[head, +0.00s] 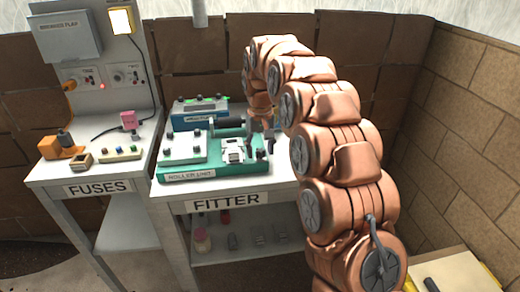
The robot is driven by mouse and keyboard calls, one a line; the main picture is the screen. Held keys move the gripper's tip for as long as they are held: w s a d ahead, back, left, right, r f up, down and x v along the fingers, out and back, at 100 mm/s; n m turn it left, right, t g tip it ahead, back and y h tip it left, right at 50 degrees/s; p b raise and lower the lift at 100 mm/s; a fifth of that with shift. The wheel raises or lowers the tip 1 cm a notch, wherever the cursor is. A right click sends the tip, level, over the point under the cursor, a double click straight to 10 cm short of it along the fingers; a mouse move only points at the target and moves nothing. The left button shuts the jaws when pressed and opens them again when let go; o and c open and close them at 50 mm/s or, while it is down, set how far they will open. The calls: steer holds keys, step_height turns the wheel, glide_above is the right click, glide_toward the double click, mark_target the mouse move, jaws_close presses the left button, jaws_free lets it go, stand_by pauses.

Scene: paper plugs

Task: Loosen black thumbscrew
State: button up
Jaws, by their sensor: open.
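The green roller unit (215,174) sits on the table marked FITTER, with its name label on the front edge. It carries a pale block on the left, a dark roller at the back and a pale metal piece on the right. Several small dark knobs show on it, one of them a black knob (261,154) at its right end. I cannot tell which is the black thumbscrew. My gripper (259,132) points down over the right rear of the unit, open. Its fingers are small and partly hidden, and I cannot tell whether they touch anything.
A blue-grey device (199,112) stands behind the roller unit. To the left is the FUSES table (66,178) with an orange block (62,148), a small box and a button strip (121,152). A lower shelf holds jars and small parts. A brick wall stands on the right.

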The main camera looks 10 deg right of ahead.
mark_target(260, 150)
steer(key=shift+r, duration=0.1)
steer(key=shift+r+p, duration=0.8)
steer(key=shift+r, duration=1.15)
steer(key=m+b, duration=0.1)
steer(key=m, duration=0.4)
steer(key=shift+f+m, duration=0.1)
steer(key=shift+m, duration=0.3)
steer(key=m, duration=0.6)
steer(key=shift+f, duration=0.1)
